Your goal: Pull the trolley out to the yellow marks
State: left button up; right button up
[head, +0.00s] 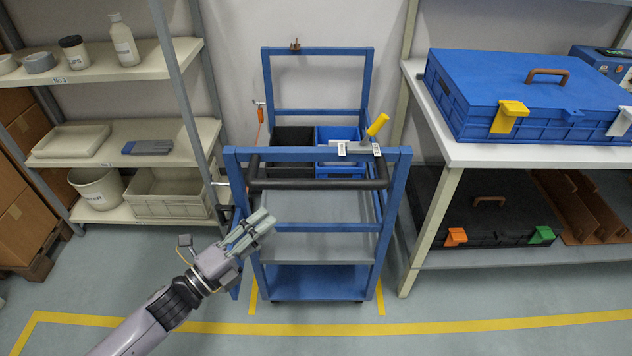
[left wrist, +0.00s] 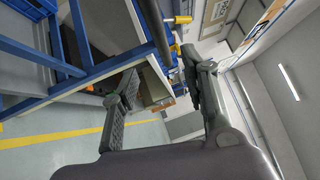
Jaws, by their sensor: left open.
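The blue trolley (head: 318,265) stands between the shelf and the workbench, with a dark handle bar (head: 318,183) across its front. Yellow marks (head: 316,328) run along the floor in front of it, with short yellow strips beside its front wheels. My left gripper (head: 262,222) is in front of the trolley's left side, below the handle. In the left wrist view the gripper (left wrist: 165,90) is open and nothing sits between its fingers; the blue trolley frame (left wrist: 35,52) fills the left. I cannot tell whether a finger touches the trolley. My right gripper is not in view.
The trolley carries a black bin (head: 293,136), a blue bin (head: 338,134) and a yellow-handled tool (head: 377,125). A shelf (head: 120,150) stands close on the left. A workbench (head: 465,153) with a blue case (head: 540,95) stands on the right. The front floor looks clear.

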aim_at(314, 186)
pick_arm(q)
jog(key=p+x, duration=0.2)
jog(key=x, duration=1.3)
jog(key=shift+w+d, duration=0.25)
jog(key=shift+d, duration=0.05)
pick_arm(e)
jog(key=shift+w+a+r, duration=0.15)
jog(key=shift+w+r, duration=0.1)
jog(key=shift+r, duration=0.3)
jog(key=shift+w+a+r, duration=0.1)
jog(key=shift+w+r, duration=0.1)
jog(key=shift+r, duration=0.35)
pick_arm(q)
jog(key=shift+c, duration=0.5)
grip_shut()
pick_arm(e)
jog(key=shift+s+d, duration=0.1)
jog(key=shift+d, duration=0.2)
